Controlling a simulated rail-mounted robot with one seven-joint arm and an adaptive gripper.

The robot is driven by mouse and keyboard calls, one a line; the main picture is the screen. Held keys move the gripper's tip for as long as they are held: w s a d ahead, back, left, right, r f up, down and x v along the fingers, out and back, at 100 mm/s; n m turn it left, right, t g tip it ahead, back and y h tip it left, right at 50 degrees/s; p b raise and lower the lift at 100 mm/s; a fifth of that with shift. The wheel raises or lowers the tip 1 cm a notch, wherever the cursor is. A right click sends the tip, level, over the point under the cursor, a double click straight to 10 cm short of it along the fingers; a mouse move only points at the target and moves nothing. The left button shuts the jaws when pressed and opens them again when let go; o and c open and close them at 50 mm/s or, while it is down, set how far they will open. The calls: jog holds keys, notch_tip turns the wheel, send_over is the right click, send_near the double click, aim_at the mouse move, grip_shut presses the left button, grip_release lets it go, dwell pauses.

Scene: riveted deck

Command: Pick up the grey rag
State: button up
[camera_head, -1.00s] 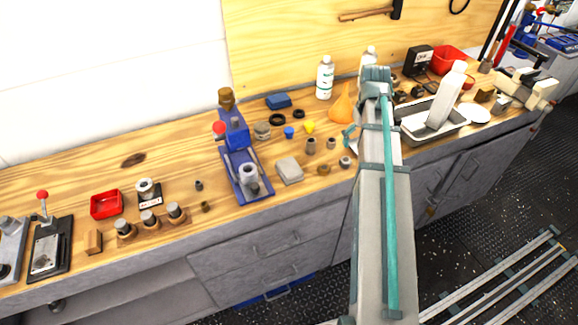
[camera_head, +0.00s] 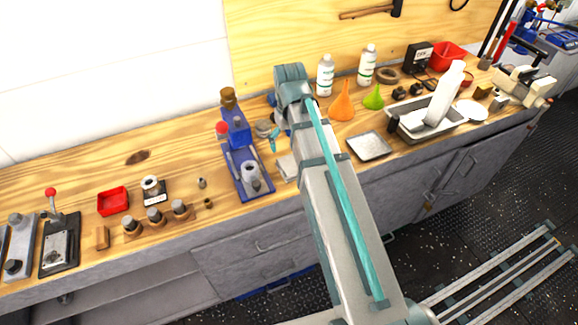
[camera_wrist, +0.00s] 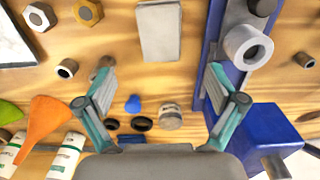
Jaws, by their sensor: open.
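The grey rag (camera_wrist: 160,30) is a flat, folded, light grey rectangle at the top middle of the wrist view. It lies on the wooden bench. In the head view the rag (camera_head: 285,166) shows only in part, right of the blue press; my arm covers the rest. My gripper (camera_wrist: 160,78) is open and empty, its two teal fingers spread wide. In the wrist view the rag appears ahead of the fingertips, roughly centred between them, and not between the pads. In the head view one finger shows beside the press and the rest is hidden.
The blue press (camera_head: 243,165) stands close left of the rag; its blue block (camera_wrist: 262,130) is near the right finger in the wrist view. An orange funnel (camera_head: 341,103), bottles (camera_head: 325,76) and a metal tray (camera_head: 369,146) are to the right. Small rings and nuts lie around.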

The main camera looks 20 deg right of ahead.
aim_at(289, 164)
jog(key=shift+s+f+p, duration=0.1)
jog(key=shift+f+p, duration=1.05)
jog(key=shift+f, duration=3.35)
jog(key=c, duration=1.2)
jog(key=shift+r, duration=0.2)
jog(key=shift+r, duration=0.55)
jog(key=s+r, duration=0.1)
jog(key=r, duration=0.1)
jog(key=s+d+r+b, duration=0.1)
jog(key=r, duration=0.1)
jog(key=s+r+b, duration=0.1)
jog(key=s+r, duration=0.1)
jog(key=shift+s+d+r, duration=0.1)
jog(key=shift+d+r, duration=0.15)
jog(key=shift+d, duration=0.05)
jog(key=s+d+r+b, duration=0.1)
jog(key=s, duration=0.2)
jog(key=s+d+r+b, duration=0.1)
jog(key=s+r, duration=0.1)
jog(key=s+d+r+b, duration=0.1)
jog(key=s+r, duration=0.1)
jog(key=s, duration=0.1)
jog(key=shift+s+d, duration=0.35)
